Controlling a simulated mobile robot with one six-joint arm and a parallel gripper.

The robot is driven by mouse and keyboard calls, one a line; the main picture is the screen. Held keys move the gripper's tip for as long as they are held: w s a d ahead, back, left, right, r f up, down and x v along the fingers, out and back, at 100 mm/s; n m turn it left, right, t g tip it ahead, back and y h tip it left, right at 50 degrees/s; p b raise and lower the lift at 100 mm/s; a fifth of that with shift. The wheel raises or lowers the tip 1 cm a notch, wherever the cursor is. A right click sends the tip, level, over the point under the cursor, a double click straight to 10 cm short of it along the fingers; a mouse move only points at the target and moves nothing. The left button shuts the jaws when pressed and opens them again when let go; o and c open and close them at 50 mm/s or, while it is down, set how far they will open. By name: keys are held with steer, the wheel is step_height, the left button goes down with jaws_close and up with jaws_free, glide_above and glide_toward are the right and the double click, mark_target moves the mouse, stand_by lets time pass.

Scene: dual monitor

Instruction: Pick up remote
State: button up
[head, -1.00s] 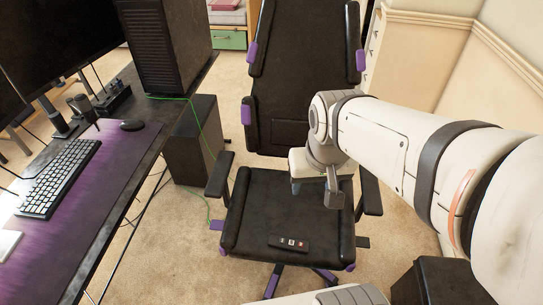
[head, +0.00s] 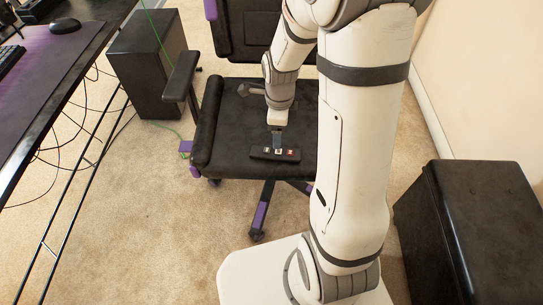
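The remote (head: 262,154) is a small black bar with a few light and red buttons. It lies flat near the front edge of the black chair seat (head: 230,130). My gripper (head: 277,140) points down right at the remote's far side, over its middle. Its fingers are small and seen edge-on, so I cannot tell whether they are open or shut, or whether they touch the remote. The remote appears to rest on the seat.
A chair armrest (head: 181,75) stands left of the seat. The desk (head: 55,75) with a mouse (head: 65,26) is at the left. A black speaker-like box (head: 146,65) stands behind, and another black box (head: 470,230) at the right.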

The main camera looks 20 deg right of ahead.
mark_target(275, 151)
step_height(275, 151, down, 3)
steer(key=shift+b, duration=0.5)
steer(key=f+b, duration=0.1)
steer(key=f, duration=0.1)
steer(key=a+f+b, duration=0.1)
steer(key=f, duration=0.2)
steer(key=shift+b, duration=0.35)
steer(key=shift+c, duration=0.2)
steer(key=c, duration=1.1)
